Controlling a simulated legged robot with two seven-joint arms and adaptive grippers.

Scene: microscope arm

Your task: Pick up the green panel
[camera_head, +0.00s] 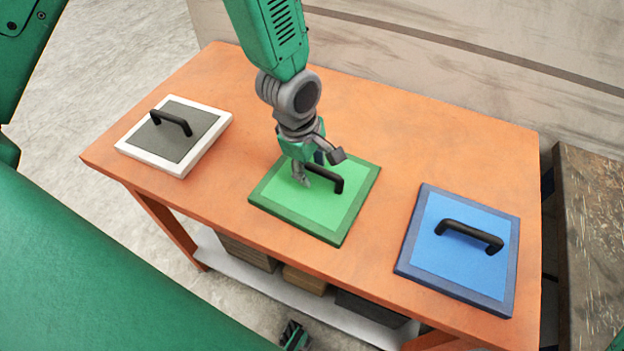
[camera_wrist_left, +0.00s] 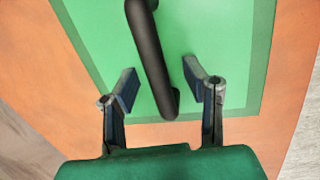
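The green panel (camera_head: 345,218) lies flat on the orange table, with a darker green border and a black bar handle (camera_head: 325,178). My left gripper (camera_head: 319,167) is over it, fingers pointing down at the handle. In the left wrist view, the left gripper (camera_wrist_left: 160,72) is open, one finger on each side of the black handle (camera_wrist_left: 148,50), with gaps on both sides. I cannot tell whether the fingertips are level with the bar or above it. My right gripper (camera_head: 294,337) shows only partly, low at the bottom edge; its opening is unclear.
The orange table (camera_head: 420,130) also holds a grey panel with white border (camera_head: 190,150) at left and a blue panel (camera_head: 465,265) at right, both with black handles. A wall stands behind. Boxes (camera_head: 305,280) sit on the lower shelf. Table space between panels is bare.

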